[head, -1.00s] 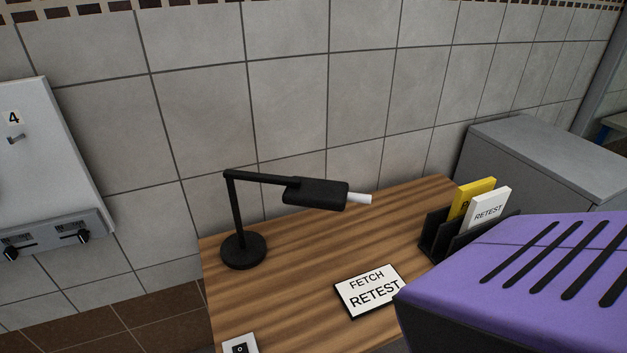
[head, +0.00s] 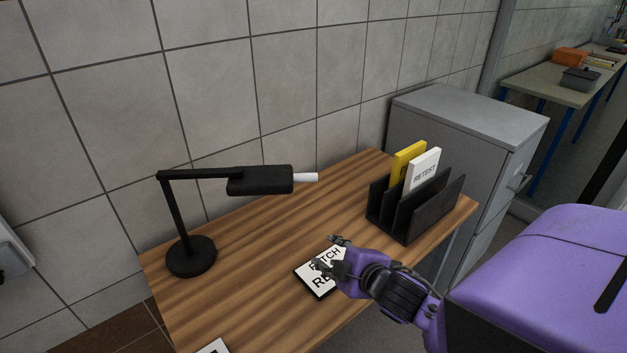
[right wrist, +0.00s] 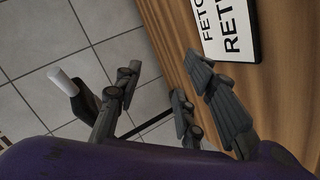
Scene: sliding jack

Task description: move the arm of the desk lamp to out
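The black desk lamp (head: 190,255) stands on the left part of the wooden desk. Its arm (head: 205,174) reaches right from the upright post to a black lamp head (head: 260,180) with a white tip (head: 306,178). My right gripper (head: 327,254) is over the FETCH RETEST sign, right of and below the lamp head, apart from it. In the right wrist view its fingers (right wrist: 155,105) are spread with nothing between them. The white tip and dark end of the lamp (right wrist: 72,90) show at the left there. My left gripper is not in view.
The FETCH RETEST sign (head: 314,283) lies on the desk (head: 240,310), partly hidden by my right gripper. A black file rack (head: 425,215) with yellow and white cards stands at the right. A grey cabinet (head: 440,125) is behind it, against the tiled wall.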

